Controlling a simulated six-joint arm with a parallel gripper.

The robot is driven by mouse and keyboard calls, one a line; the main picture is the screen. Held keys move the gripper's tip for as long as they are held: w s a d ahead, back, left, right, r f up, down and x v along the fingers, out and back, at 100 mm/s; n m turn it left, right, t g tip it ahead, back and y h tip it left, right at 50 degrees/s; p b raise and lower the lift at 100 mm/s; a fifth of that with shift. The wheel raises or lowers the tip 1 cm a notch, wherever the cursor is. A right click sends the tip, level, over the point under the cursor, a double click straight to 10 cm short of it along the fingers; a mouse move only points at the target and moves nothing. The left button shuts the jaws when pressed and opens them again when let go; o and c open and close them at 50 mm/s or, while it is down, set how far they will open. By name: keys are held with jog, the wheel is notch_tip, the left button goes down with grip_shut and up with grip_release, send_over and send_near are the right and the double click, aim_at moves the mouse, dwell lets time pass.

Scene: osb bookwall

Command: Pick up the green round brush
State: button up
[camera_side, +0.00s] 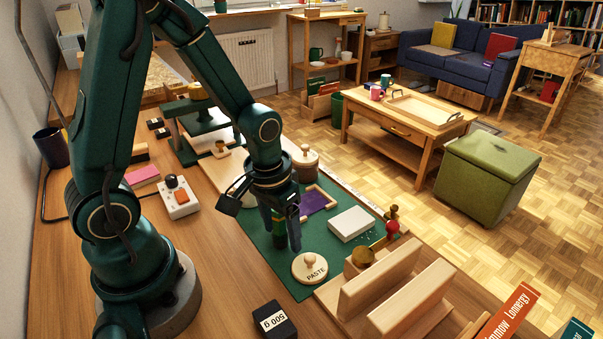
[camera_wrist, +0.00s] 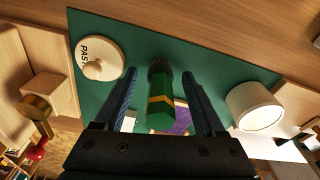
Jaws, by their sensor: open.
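The green round brush (camera_wrist: 160,88) has a green handle with a yellow band and a dark lower end. It stands about upright on the green mat (camera_side: 262,235), and it also shows in the side view (camera_side: 279,226). My gripper (camera_wrist: 159,76) is open and points down, with one finger on each side of the brush. Gaps show between the brush and both fingers in the wrist view. In the side view my gripper (camera_side: 286,228) hides the upper part of the brush.
A round wooden lid marked PASTE (camera_side: 310,267) lies close to the brush. A white block (camera_side: 351,223), a purple piece in a wooden frame (camera_side: 314,202) and a lidded pot (camera_side: 305,163) are on or beside the mat. A wooden press with upright boards (camera_side: 385,285) stands at right.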

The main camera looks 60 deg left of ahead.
grip_shut()
jog(key=shift+r, duration=0.2)
jog(key=shift+r, duration=0.6)
jog(key=r, duration=0.1)
jog(key=a+r, duration=0.1)
jog(key=r, duration=0.1)
jog(key=shift+s+r, duration=0.1)
jog(key=shift+s, duration=0.05)
jog(key=s+a+r, duration=0.5)
jog(key=a+r, duration=0.1)
jog(key=a, duration=0.3)
jog(key=shift+s+r, duration=0.15)
